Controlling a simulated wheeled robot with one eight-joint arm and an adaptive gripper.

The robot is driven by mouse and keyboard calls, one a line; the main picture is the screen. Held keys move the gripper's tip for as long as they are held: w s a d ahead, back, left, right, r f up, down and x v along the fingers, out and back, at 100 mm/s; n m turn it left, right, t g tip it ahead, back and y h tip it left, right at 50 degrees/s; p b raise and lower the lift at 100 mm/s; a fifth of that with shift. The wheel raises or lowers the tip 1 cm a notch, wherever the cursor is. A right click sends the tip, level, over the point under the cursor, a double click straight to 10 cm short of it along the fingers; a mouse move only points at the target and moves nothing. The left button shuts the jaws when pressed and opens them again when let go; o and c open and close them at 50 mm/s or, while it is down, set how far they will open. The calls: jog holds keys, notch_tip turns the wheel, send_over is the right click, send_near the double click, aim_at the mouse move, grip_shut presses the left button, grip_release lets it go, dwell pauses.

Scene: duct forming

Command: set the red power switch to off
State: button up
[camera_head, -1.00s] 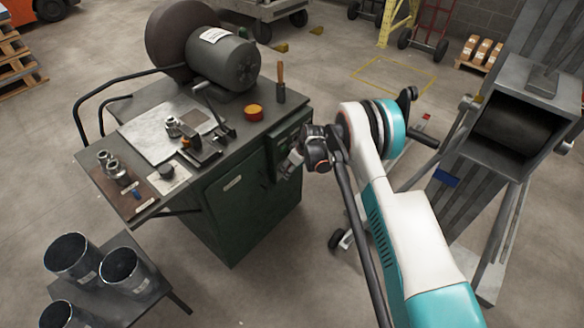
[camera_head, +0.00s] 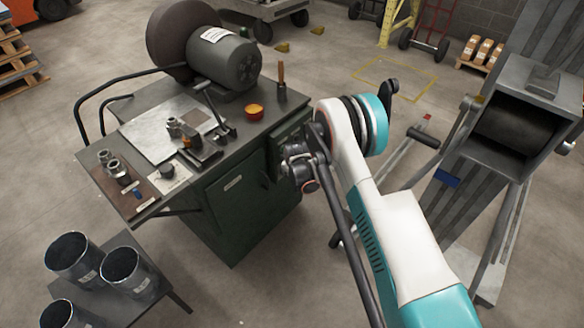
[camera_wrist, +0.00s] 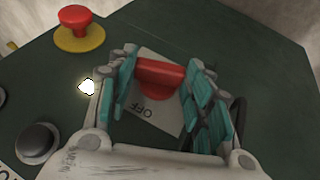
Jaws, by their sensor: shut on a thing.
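The red power switch (camera_wrist: 158,80) shows in the wrist view as a red handle on a white plate (camera_wrist: 150,112) that carries the word OFF, upside down in the picture. My gripper (camera_wrist: 165,82) is around the red handle, with a teal-padded finger on each side, shut on it. In the head view my gripper (camera_head: 298,163) is at the front right side of the green machine cabinet (camera_head: 240,205). My wrist and arm hide the switch there.
In the wrist view a red mushroom button on a yellow base (camera_wrist: 78,28) and a dark round knob (camera_wrist: 37,142) sit left of the switch. A lit lamp (camera_wrist: 87,87) is close to my left finger. A grey duct machine (camera_head: 510,120) stands right of my arm.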

jog(key=t+h, duration=0.1)
jog(key=n+t+h, duration=0.1)
jog(key=t, duration=0.1)
jog(key=s+t+h, duration=0.1)
jog(key=shift+a+f+t, duration=0.4)
dwell(0.4)
jog(key=o, duration=1)
jog(key=shift+o, duration=0.2)
notch_tip(320, 180, up, 10)
